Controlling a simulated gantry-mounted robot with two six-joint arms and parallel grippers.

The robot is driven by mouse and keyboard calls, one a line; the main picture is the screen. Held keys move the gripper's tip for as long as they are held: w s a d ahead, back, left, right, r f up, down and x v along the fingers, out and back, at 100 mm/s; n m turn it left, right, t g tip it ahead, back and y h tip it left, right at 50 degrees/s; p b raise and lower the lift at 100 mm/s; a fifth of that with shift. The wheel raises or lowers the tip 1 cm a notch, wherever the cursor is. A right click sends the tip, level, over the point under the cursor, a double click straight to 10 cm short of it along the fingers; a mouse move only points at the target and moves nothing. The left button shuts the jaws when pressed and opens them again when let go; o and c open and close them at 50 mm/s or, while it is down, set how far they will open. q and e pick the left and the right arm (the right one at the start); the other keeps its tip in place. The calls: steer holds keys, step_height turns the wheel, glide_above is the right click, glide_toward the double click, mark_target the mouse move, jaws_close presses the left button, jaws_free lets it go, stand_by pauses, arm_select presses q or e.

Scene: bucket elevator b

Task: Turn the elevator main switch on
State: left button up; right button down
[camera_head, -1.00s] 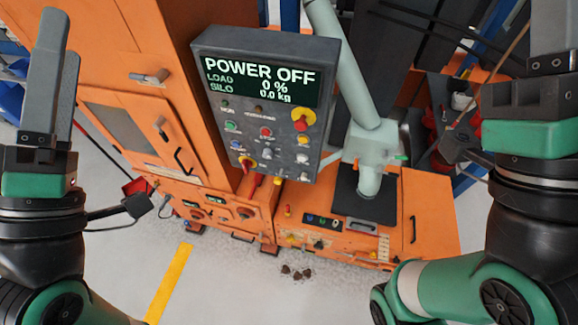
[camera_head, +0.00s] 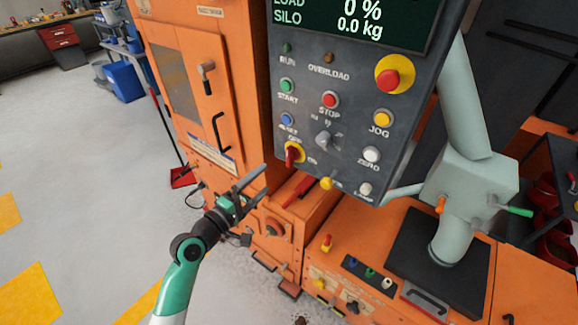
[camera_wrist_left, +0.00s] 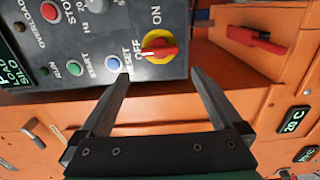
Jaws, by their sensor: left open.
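The main switch (camera_head: 293,154) is a red handle on a yellow round plate at the lower left of the grey control panel (camera_head: 300,70). In the left wrist view the red and yellow switch (camera_wrist_left: 159,46) lies beyond my fingertips, between the labels OFF and ON, its handle pointing toward OFF. My left gripper (camera_head: 255,180) is open and empty, left of and below the panel, apart from the switch. In the left wrist view both open fingers (camera_wrist_left: 161,78) point toward the panel. My right gripper is out of view.
Beside the switch are a blue reset button (camera_head: 286,119) and a grey selector knob (camera_head: 324,139). A red-and-yellow emergency stop (camera_head: 392,77) sits higher right. Orange cabinets (camera_head: 200,60) stand behind, and a red handle (camera_wrist_left: 255,38) is right of the panel in the wrist view.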

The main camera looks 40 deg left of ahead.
mark_target(287, 159)
arm_select(q)
steer(key=w+b, duration=0.1)
steer(key=w, duration=0.2)
steer(key=w+b, duration=0.1)
steer(key=w, duration=0.3)
steer(key=w+b, duration=0.1)
steer(key=w, duration=0.2)
steer(key=shift+w+a, duration=0.35)
steer(key=shift+w, duration=0.4)
steer(key=c, duration=1)
